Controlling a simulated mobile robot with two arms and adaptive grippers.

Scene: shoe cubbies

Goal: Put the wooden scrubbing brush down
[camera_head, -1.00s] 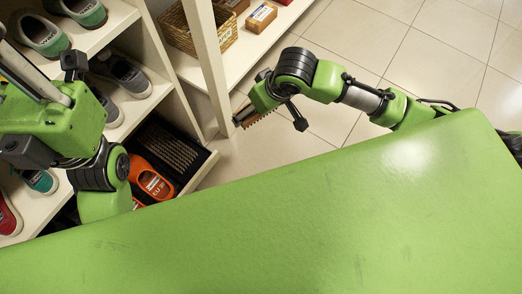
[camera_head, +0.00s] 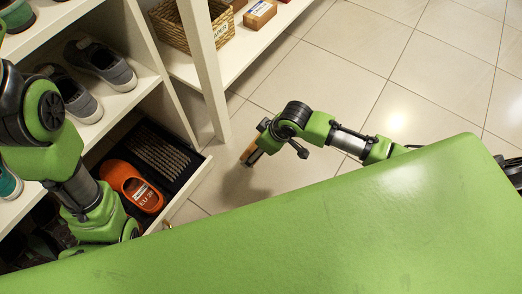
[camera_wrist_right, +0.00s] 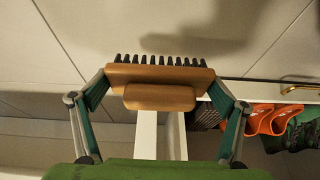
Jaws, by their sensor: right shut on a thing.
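The wooden scrubbing brush (camera_wrist_right: 160,78) has a brown wooden body with a raised block and a row of dark bristles. My right gripper (camera_wrist_right: 160,88) is shut on it, with one finger at each end, in the right wrist view. In the head view the right gripper (camera_head: 256,150) holds the brush (camera_head: 249,150) over bare floor, right of the open drawer. The brush seems to be off the floor, with a shadow nearby. My left arm shows at the left of the head view, but its gripper is out of sight.
An open drawer (camera_head: 192,190) holds an orange clog (camera_head: 133,186) and a dark ridged mat (camera_head: 163,153). A white post (camera_head: 205,65) and a shelf with a wicker basket (camera_head: 185,25) and a small box (camera_head: 260,14) stand behind. Tiled floor (camera_head: 330,95) is clear to the right.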

